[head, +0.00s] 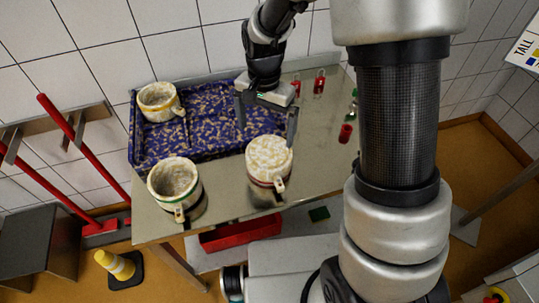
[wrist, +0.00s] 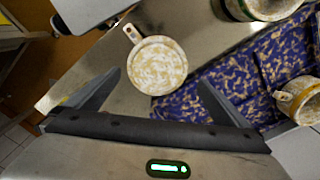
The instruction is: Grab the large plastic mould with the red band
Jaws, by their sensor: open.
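The mould with the red band (head: 268,158) stands upright on the metal table, right of centre in the head view. Its top looks closed or filled, mottled cream, and its handle points to the front. In the wrist view the mould (wrist: 158,66) shows from above, with its handle to the upper left. My gripper (head: 266,136) is open and empty, pointing down just behind the mould. In the wrist view the fingers of my gripper (wrist: 160,80) lie to either side of the mould's near part. I cannot tell its height over the mould.
A hollow mould with a green band (head: 176,186) stands at the front left. A yellow-banded mould (head: 160,102) sits in the blue speckled tray (head: 150,150). Small red items (head: 319,83) lie at the back right. A red crate (head: 240,233) is below the table.

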